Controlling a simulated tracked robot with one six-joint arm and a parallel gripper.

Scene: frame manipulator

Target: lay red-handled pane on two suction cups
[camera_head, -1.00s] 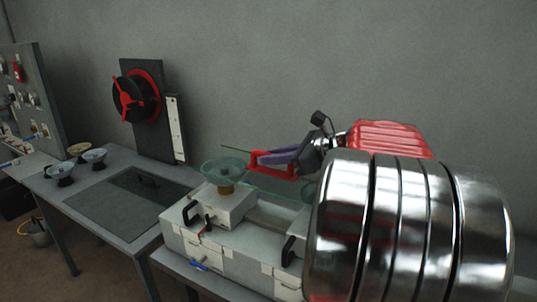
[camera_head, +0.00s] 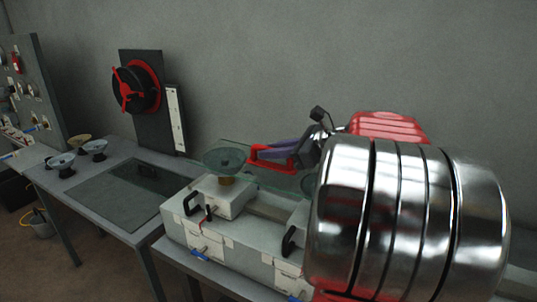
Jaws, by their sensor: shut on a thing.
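The clear pane (camera_head: 268,180) is a thin glass sheet, seen nearly edge-on over the white fixture. Its red handle (camera_head: 258,163) is on top. My gripper (camera_head: 280,154) is shut on this handle, reaching in from the right. One wide, greenish suction cup (camera_head: 224,160) stands on a white block at the pane's left part. A second cup (camera_head: 308,184) shows partly at the right, largely hidden by my arm. The pane lies close to the level of the cups; I cannot tell whether it touches them.
The white fixture (camera_head: 215,240) has black handles and stands on a bench. At left, a grey table (camera_head: 85,200) carries a dark glass sheet (camera_head: 125,190) and several small suction cups (camera_head: 95,148). A black-and-red wheel (camera_head: 135,92) stands behind. My shiny arm blocks the right side.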

